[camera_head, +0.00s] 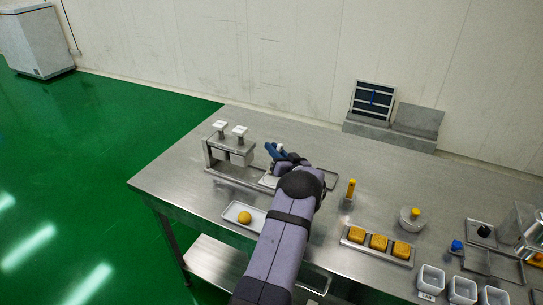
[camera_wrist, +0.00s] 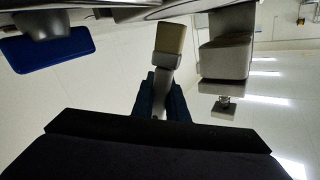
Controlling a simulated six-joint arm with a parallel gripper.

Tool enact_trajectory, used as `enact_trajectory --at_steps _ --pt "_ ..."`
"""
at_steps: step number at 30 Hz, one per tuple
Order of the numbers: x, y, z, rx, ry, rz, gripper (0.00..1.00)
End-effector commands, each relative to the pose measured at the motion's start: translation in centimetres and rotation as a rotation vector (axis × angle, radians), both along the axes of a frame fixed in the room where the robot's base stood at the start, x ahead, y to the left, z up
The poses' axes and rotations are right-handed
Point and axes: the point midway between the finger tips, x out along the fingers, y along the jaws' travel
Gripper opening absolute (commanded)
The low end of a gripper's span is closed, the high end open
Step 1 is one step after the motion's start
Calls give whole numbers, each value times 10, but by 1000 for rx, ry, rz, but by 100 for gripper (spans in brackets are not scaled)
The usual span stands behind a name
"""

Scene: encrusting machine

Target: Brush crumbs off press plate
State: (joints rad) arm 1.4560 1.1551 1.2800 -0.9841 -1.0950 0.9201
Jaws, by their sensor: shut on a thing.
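My gripper (camera_head: 280,156) is over the table beside the metal press (camera_head: 232,150), at its right. The press has two white-topped posts. In the wrist view, my dark blue fingers (camera_wrist: 161,98) are shut on a brush (camera_wrist: 169,42) with a grey shank and a tan end. The tan end points away from the gripper, toward the table edge of that picture. The grey press block (camera_wrist: 226,62) shows to its right in the wrist view. A pale plate (camera_head: 268,181) is partly hidden by my arm. Crumbs are too small to make out. Contact between brush and plate cannot be told.
A small tray with a round ball (camera_head: 244,217) lies left of my arm. A blue panel (camera_wrist: 48,50) shows in the wrist view.

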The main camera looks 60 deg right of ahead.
Motion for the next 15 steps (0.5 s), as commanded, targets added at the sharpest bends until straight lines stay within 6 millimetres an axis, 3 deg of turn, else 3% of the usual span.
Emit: enact_trajectory --at_steps 8,15 --pt "0 0 1 1 0 0 0" --pt "0 15 3 2 0 0 0"
